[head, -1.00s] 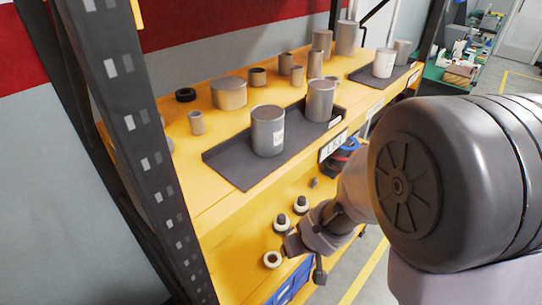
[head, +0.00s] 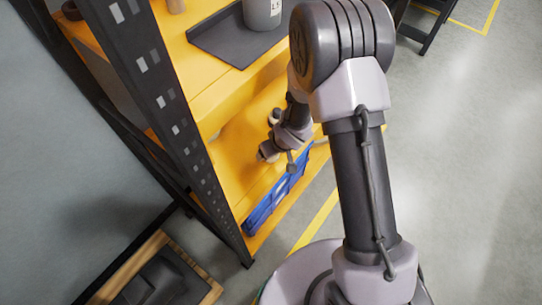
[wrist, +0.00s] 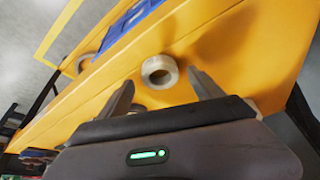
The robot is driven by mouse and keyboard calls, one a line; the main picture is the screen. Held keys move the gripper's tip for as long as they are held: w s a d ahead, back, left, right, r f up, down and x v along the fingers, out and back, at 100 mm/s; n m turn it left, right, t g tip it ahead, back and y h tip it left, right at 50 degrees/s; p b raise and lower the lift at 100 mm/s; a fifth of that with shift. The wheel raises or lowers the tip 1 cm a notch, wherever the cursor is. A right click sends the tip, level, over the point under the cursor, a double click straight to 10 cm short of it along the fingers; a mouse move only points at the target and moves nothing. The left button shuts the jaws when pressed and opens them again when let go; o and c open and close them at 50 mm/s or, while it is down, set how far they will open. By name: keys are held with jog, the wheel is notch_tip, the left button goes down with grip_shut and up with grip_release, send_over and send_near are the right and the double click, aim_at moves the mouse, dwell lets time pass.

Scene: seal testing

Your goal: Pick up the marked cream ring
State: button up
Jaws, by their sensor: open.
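A cream ring (wrist: 160,72) lies on the yellow shelf, its hole showing, in the wrist view. My gripper (wrist: 161,80) is open, with its fingertips to the left and right of this ring in the picture; I cannot tell whether they touch it. A second pale ring (wrist: 87,62) lies further left. I cannot make out a mark on either ring. In the head view my gripper (head: 268,151) is low over the lower yellow shelf and hides most of what lies beside it.
A dark upright post (head: 165,110) bounds the shelf at left. A dark tray (head: 226,42) with a grey canister (head: 262,14) is above.

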jog(key=shift+x, duration=0.9)
jog(key=shift+r, duration=0.2)
jog(key=c, duration=1.5)
jog(key=shift+o, duration=0.2)
